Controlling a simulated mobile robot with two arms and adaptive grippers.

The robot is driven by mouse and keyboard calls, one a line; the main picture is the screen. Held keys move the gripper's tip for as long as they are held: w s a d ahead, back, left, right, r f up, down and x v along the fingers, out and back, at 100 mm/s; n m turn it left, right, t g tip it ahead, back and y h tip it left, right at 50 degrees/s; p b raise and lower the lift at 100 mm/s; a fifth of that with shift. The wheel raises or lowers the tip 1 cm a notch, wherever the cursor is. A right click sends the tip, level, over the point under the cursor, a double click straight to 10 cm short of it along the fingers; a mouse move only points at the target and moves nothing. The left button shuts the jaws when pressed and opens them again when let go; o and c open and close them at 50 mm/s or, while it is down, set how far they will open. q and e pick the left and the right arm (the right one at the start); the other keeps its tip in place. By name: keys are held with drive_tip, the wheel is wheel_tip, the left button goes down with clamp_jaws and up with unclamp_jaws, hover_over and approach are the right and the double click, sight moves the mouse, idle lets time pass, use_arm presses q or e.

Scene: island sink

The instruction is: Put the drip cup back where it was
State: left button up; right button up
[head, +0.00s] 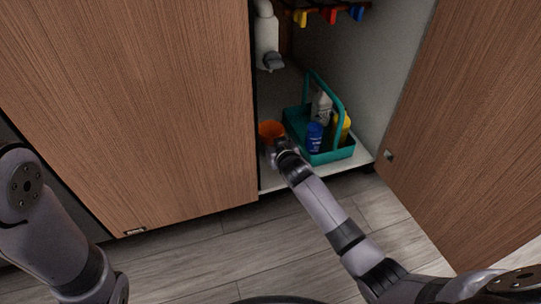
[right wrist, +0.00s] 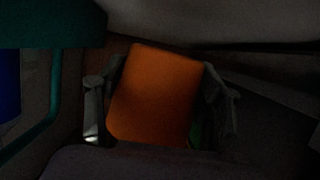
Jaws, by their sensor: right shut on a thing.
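The orange drip cup (head: 270,129) is inside the open cabinet, near its front edge, just left of the teal caddy. My right gripper (head: 276,146) reaches into the cabinet and is shut on the cup. In the right wrist view the cup (right wrist: 155,97) fills the space between the two fingers of my right gripper (right wrist: 160,105). That view is dark, and I cannot tell whether the cup touches the cabinet floor. My left arm shows at the left of the head view, but its gripper is out of sight.
The teal caddy (head: 331,155) holds several bottles. Colored valve handles (head: 329,15) hang above. The open door (head: 470,130) is at right, and a closed wooden panel (head: 130,100) at left. The floor (head: 200,255) in front is clear.

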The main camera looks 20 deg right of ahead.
drive_tip(key=shift+f+b, duration=0.4)
drive_tip(key=shift+f, duration=0.2)
drive_tip(key=shift+f+b, duration=0.7)
drive_tip(key=shift+f, duration=0.65)
drive_tip(key=shift+f, duration=0.2)
drive_tip(key=o, duration=1.1)
